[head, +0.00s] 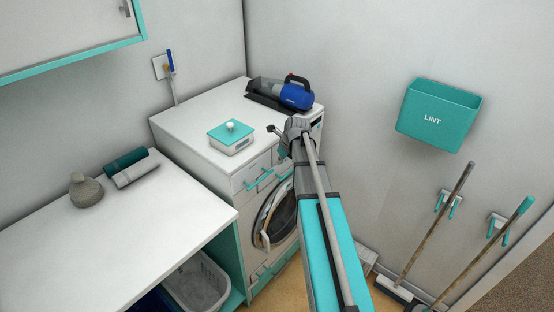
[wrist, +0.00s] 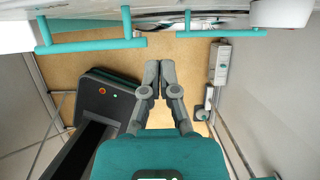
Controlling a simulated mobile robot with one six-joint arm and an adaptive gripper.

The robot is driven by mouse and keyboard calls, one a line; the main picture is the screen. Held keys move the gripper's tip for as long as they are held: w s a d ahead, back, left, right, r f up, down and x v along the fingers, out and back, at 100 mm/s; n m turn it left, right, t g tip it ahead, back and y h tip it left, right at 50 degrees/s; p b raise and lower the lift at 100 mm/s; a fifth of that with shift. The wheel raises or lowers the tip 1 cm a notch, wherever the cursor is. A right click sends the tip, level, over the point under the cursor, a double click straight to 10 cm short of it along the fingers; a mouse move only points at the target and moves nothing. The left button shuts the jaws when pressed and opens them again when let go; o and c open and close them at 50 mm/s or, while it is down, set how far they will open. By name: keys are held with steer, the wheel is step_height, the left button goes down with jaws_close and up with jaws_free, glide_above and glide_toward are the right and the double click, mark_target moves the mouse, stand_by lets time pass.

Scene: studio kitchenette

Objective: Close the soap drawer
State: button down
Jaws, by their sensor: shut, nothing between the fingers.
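The white washing machine (head: 182,127) stands in the corner. Two teal bar handles sit side by side high on its front, a left handle (head: 258,181) and a right handle (head: 284,174) partly behind my arm. Both also show in the wrist view, as the left bar (wrist: 90,45) and the right bar (wrist: 222,33). The left bar stands out slightly farther. I cannot tell for sure which front is the soap drawer or how far it is open. My gripper (wrist: 158,66) is shut and empty, between the two bars and apart from them.
A teal-lidded box (head: 231,138) and a blue handheld vacuum (head: 282,93) sit on the machine's top. The round door (head: 272,218) is below the handles. A white counter (head: 110,230) is at left. A lint bin (head: 438,115) and brooms (head: 432,220) are at right.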

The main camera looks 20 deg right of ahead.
steer(key=p+v, duration=0.6)
steer(key=v, duration=0.1)
steer(key=shift+r, duration=0.2)
steer(key=shift+s, duration=0.1)
steer(key=shift+a, duration=0.1)
stand_by(0.6)
steer(key=s+a+f+n+g+h+b, duration=0.1)
steer(key=s+a+f+n+g+b, duration=0.1)
steer(key=s+a+n, duration=0.6)
steer(key=s+a+f+n+g+h+b, duration=0.1)
steer(key=s+a+f+n, duration=0.3)
steer(key=n, duration=1.8)
steer(key=s+a+g+b, duration=0.1)
steer(key=s+a, duration=0.4)
steer(key=a, duration=0.3)
steer(key=shift+s+a+n+b, duration=0.25)
steer(key=shift+s+n+b, duration=0.05)
steer(key=shift+n, duration=0.1)
